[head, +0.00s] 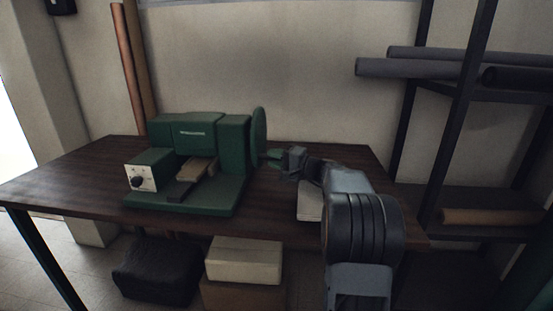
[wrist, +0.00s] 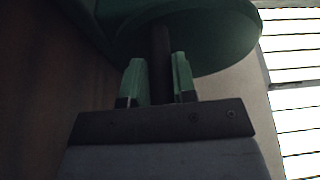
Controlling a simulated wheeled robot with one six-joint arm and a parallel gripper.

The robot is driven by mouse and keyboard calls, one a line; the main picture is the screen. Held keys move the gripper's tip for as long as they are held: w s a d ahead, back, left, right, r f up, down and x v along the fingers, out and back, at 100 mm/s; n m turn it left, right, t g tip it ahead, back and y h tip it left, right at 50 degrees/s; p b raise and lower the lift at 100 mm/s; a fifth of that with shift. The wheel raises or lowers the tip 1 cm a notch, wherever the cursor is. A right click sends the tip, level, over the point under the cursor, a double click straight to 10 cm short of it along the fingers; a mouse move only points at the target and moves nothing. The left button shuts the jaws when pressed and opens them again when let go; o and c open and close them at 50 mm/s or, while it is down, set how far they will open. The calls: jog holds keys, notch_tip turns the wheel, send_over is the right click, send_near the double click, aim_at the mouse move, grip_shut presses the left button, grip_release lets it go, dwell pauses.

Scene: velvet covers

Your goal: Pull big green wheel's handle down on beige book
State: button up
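The big green wheel (head: 259,136) stands upright on the right side of a green machine (head: 233,150) on the table. In the wrist view the wheel (wrist: 205,35) fills the top, and its dark handle (wrist: 160,55) points towards my palm. My gripper (head: 274,158) is right of the wheel; in the wrist view its green fingers (wrist: 158,82) lie on both sides of the handle, close against it, and look shut on it. The beige book (head: 198,167) lies on the machine's bed, under the raised green head. The handle is hard to make out in the head view.
The dark wooden table (head: 80,178) has free room at left. A pale block (head: 310,205) lies on it beside my arm. A rack with grey rolls (head: 420,69) stands at right. Boxes (head: 245,260) sit under the table. A control knob (head: 137,182) is on the machine's front.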

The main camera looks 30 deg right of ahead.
jog(key=o, duration=0.4)
jog(key=shift+w+d+f, duration=0.1)
jog(key=shift+w+f, duration=0.05)
jog(key=shift+f, duration=0.3)
jog(key=shift+o, duration=0.2)
jog(key=shift+r, duration=0.1)
jog(key=v, duration=1.4)
jog(key=shift+p, duration=0.3)
